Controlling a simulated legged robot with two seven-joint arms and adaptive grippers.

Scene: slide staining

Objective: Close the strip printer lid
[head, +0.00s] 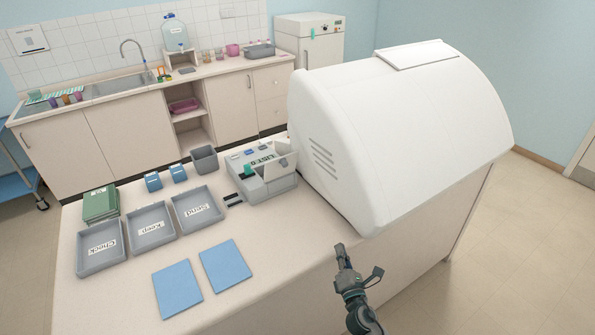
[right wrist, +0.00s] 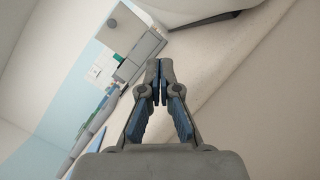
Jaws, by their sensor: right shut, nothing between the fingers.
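The strip printer (head: 260,188) is a small grey device with a dark display, standing on the bench beside the big white machine. A pale flap, which looks like its lid (head: 284,163), stands tilted up at its right side. My right gripper (head: 341,248) is at the front edge of the bench, well in front of the printer and apart from it. Its fingers are together and empty, as the right wrist view (right wrist: 161,75) shows. The printer is not clear in the right wrist view. My left gripper is not in view.
The large white hooded machine (head: 400,130) stands right of the printer and bounds the space there. A grey bin (head: 204,159), labelled trays (head: 176,231), green boxes (head: 100,204) and two blue mats (head: 225,266) lie to the left.

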